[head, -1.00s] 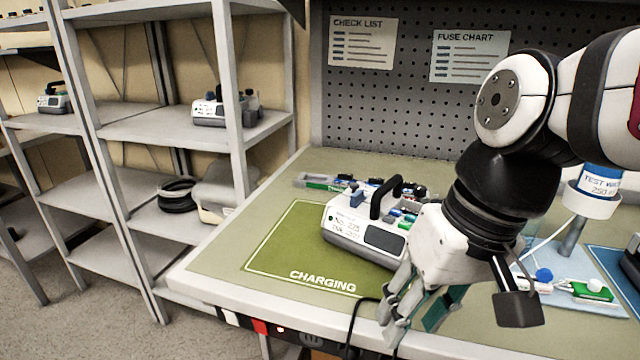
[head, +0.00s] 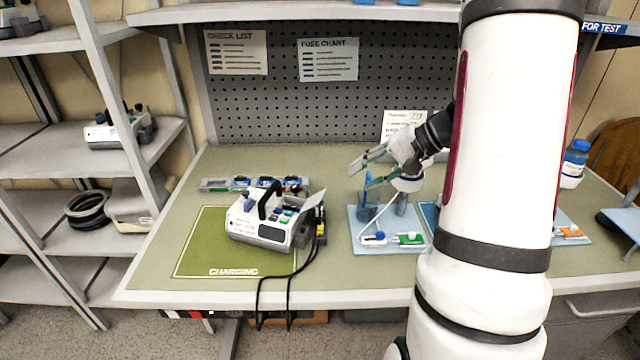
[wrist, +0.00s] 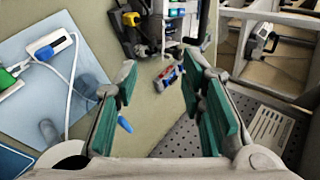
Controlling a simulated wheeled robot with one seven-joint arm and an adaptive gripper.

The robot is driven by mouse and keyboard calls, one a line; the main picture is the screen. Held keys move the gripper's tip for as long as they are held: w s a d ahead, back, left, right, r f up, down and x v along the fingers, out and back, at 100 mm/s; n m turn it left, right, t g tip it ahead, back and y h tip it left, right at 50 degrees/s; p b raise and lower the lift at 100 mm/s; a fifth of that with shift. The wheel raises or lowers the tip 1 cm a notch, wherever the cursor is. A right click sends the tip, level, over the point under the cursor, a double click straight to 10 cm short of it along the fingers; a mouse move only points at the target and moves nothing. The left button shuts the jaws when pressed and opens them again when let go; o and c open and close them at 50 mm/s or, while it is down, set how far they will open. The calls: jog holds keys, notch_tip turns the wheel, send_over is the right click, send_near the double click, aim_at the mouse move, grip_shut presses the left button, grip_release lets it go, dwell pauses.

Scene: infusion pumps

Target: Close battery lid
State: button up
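The infusion pump (head: 262,226) is white and grey with a black handle. It stands on the green charging mat (head: 200,258). A pale flap (head: 311,204) sticks up and outward at its right end; it looks like the battery lid, standing open. The pump shows partly at the top of the wrist view (wrist: 150,27), where the lid is hard to make out. My gripper (head: 364,173) is open and empty, above the bench to the right of the pump and apart from it. Its green-padded fingers are spread in the wrist view (wrist: 162,72).
A yellow-and-black plug (head: 320,232) with dark cables hangs by the pump's right end; cables run over the front edge. A parts tray (head: 215,185) lies behind the pump. A light blue mat (head: 372,245) with a stand and clips lies to the right. The pegboard (head: 290,100) closes the back.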

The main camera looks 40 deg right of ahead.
jog(key=d, duration=0.1)
jog(key=p, duration=0.1)
send_near(321, 202)
jog(key=x, duration=0.7)
jog(key=shift+w+a+f, duration=0.2)
grip_shut()
